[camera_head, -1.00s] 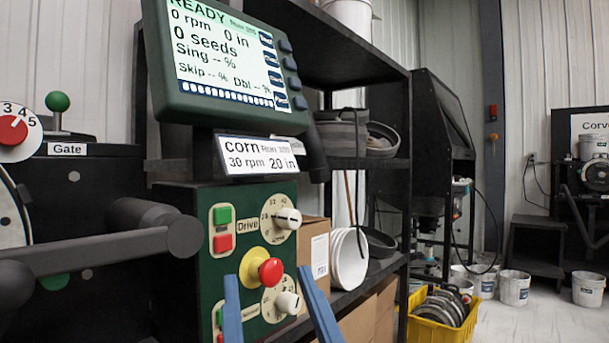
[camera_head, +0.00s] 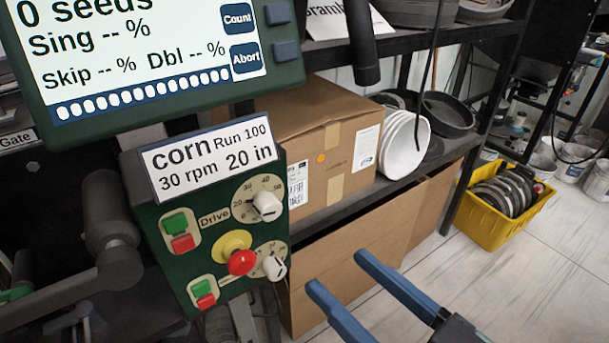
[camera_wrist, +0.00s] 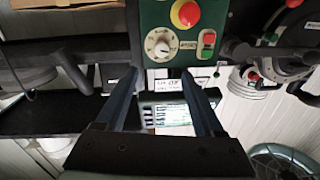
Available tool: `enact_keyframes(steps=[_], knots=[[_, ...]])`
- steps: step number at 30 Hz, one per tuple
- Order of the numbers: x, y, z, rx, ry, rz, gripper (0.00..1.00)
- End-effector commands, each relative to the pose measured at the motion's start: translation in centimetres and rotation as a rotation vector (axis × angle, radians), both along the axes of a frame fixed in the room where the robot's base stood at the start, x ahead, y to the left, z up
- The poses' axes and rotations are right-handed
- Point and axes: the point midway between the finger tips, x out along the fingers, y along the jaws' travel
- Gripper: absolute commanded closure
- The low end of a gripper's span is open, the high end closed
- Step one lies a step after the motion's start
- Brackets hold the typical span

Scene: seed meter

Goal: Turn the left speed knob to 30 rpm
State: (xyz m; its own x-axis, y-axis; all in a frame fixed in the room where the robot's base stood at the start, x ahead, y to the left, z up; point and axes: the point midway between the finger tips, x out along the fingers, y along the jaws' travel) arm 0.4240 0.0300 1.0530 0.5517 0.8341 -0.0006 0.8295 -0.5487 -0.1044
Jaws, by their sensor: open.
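The green control panel (camera_head: 215,255) carries two white knobs in the head view. The upper knob (camera_head: 267,206) sits right of the "Drive" label, on a round dial with numbers from about 20 to 50. The lower knob (camera_head: 274,267) sits right of the red stop button (camera_head: 241,262). Which one is the left knob I cannot tell. The upper knob also shows in the upside-down wrist view (camera_wrist: 160,48), just ahead of my fingers; its exact setting is too small to read. My gripper (camera_head: 336,271) is open and empty, right of the panel in the head view.
A card (camera_head: 210,158) above the panel reads corn, 30 rpm, 20 in. A display (camera_head: 150,50) hangs above it. A yellow crate (camera_head: 500,225) sits on the floor.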

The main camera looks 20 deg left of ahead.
Motion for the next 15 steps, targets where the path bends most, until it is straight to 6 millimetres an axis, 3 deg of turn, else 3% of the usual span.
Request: enact_keyframes(steps=[5, 15], knots=[[1.1, 2.0, 0.0, 0.002, 0.0, 0.007, 0.3], [5.0, 7.8, 0.1, 0.002, 0.001, 0.006, 0.3]])
